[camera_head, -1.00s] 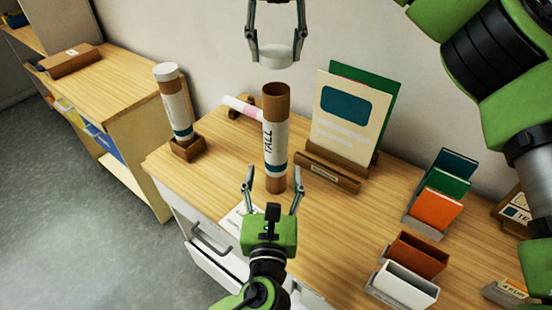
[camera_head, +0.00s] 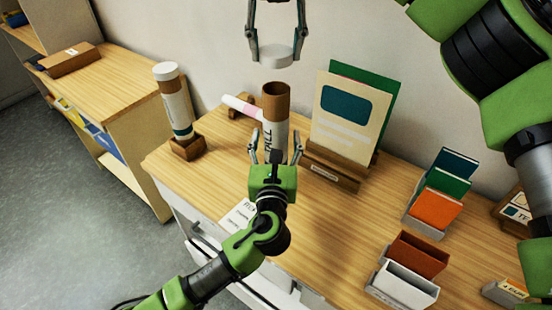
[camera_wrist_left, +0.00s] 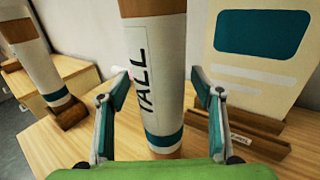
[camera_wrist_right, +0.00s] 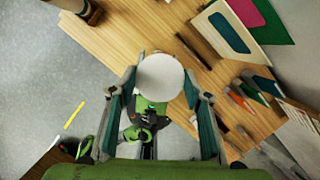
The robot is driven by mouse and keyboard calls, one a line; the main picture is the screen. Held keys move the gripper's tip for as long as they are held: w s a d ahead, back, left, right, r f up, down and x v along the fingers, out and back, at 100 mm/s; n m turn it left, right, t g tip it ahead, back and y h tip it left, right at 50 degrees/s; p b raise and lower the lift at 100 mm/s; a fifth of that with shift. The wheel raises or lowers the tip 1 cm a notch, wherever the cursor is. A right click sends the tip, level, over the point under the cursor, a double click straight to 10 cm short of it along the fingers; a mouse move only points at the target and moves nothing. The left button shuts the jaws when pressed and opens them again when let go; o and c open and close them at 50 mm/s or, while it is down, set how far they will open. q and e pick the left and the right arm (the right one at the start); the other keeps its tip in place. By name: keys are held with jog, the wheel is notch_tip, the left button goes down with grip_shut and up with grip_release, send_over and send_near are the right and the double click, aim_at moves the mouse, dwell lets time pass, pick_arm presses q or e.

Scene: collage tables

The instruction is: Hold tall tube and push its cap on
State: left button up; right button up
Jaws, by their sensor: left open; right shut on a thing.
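The tall tube (camera_head: 275,103) is brown cardboard with a white label reading TALL and a teal band. It stands upright on the table, its top open. In the left wrist view the tube (camera_wrist_left: 160,80) is between my left fingers. My left gripper (camera_head: 275,142) is open around the tube's lower part, with gaps on both sides. My right gripper (camera_head: 276,55) is shut on the white cap (camera_head: 276,54), held a little above the tube's open top. In the right wrist view the cap (camera_wrist_right: 160,77) sits between the fingertips and hides the tube.
A capped tube (camera_head: 175,100) stands in a wooden holder at left. A pink-and-white roll (camera_head: 241,108) lies behind the tall tube. Boards in a wooden stand (camera_head: 332,166) are close on its right. Coloured card holders (camera_head: 436,207) stand farther right. The front table area is mostly clear.

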aim_at(276, 83)
pick_arm(q)
jog(key=c, duration=1.7)
pick_arm(e)
jog(key=shift+f, duration=2.45)
jog(key=shift+f, duration=0.9)
jog(key=shift+f, duration=0.6)
jog(key=o, duration=0.9)
jog(key=shift+c, duration=0.2)
